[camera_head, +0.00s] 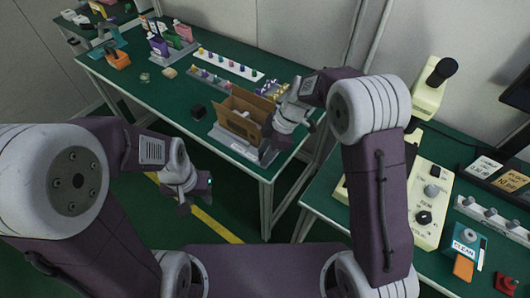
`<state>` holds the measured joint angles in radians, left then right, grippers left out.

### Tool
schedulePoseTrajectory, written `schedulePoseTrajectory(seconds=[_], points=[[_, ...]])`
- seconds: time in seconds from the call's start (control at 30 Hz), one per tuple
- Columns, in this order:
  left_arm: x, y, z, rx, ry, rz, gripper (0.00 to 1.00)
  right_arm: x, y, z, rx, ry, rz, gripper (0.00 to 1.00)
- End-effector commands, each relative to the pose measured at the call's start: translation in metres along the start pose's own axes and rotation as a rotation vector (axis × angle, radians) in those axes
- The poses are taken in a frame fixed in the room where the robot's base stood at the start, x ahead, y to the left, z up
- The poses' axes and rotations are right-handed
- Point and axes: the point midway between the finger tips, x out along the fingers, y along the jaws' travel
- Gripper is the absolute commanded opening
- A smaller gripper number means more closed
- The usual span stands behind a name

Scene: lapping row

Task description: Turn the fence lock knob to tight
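A beige machine (440,172) stands on the right green table, partly hidden behind my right arm. Its panel carries a dark round knob (424,217) and a smaller grey knob (432,191). I cannot tell which of them is the fence lock knob, or read its setting. My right gripper (288,145) hangs by the front corner of the left table, beside an open cardboard box, far left of the machine. Its fingers look spread and empty. My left gripper (196,198) is over the floor in front of that table, its fingers apart and empty.
The open cardboard box (240,117) sits near the left table's front corner. Rows of small coloured pieces (230,65) lie behind it. Right of the machine are a row of knobs (490,212), a labelled block (465,237) and dark trays (500,172). A floor gap separates the tables.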

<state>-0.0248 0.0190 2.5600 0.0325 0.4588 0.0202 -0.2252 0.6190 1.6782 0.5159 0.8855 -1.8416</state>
Motion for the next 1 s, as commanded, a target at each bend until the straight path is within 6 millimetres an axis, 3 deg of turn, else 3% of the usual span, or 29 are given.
schedulePoseTrajectory(seconds=[0.03, 0.1, 0.13, 0.57, 1.0], points=[[0.0, 0.0, 0.0, 0.0, 0.0, 0.0, 0.36, 0.0, 0.0, 0.0, 0.0, 0.0, 0.0, 0.22], [0.0, 0.0, 0.0, 0.0, 0.0, 0.0, 0.36, 0.0, 0.0, 0.0, 0.0, 0.0, 0.0, 0.02], [0.0, 0.0, 0.0, 0.0, 0.0, 0.0, 0.36, 0.0, 0.0, 0.0, 0.0, 0.0, 0.0, 0.0], [0.009, 0.0, 0.001, 0.0, 0.0, 0.0, 0.36, 0.001, -0.001, 0.001, 0.082, -0.001, 0.037, 0.0], [0.03, -0.001, 0.003, 0.0, 0.0, 0.0, 0.36, 0.001, -0.003, 0.0, 0.436, -0.001, 0.184, 0.0]])
